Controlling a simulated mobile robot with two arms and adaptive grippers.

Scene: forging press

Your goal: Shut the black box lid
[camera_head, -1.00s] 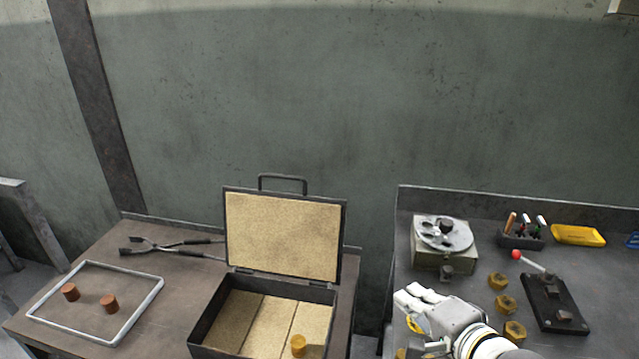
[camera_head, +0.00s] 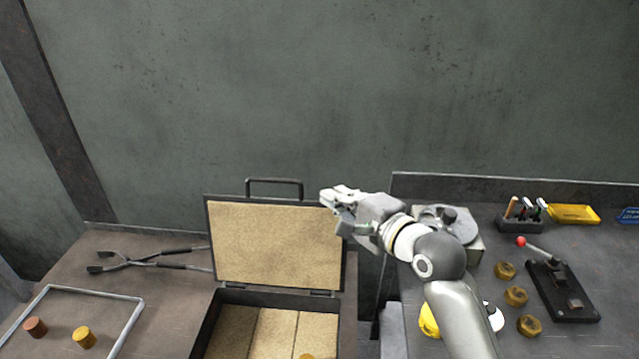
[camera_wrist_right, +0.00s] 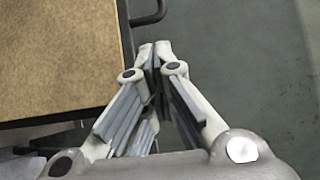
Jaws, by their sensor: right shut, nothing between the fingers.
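The black box (camera_head: 212,325) stands on the left table with its lid (camera_head: 275,245) raised upright, tan lining facing me and a handle (camera_head: 274,181) on its top edge. The box floor is lined with tan panels, and its front is cut off by the frame. My right gripper (camera_head: 328,196) is shut and empty at the upper right corner of the lid. In the right wrist view, the shut fingertips (camera_wrist_right: 156,46) are beside the lid's edge, with the lining (camera_wrist_right: 55,55) and handle (camera_wrist_right: 150,14) in view. I cannot tell whether they touch. My left gripper is out of view.
Tongs (camera_head: 150,258) lie left of the box. A pale frame (camera_head: 125,335) surrounds a brown cylinder (camera_head: 35,327) and a yellow one (camera_head: 84,337). The right table holds a disc device (camera_head: 470,226), brass nuts (camera_head: 516,296), a red-knobbed lever (camera_head: 521,242) and a yellow tray (camera_head: 573,214).

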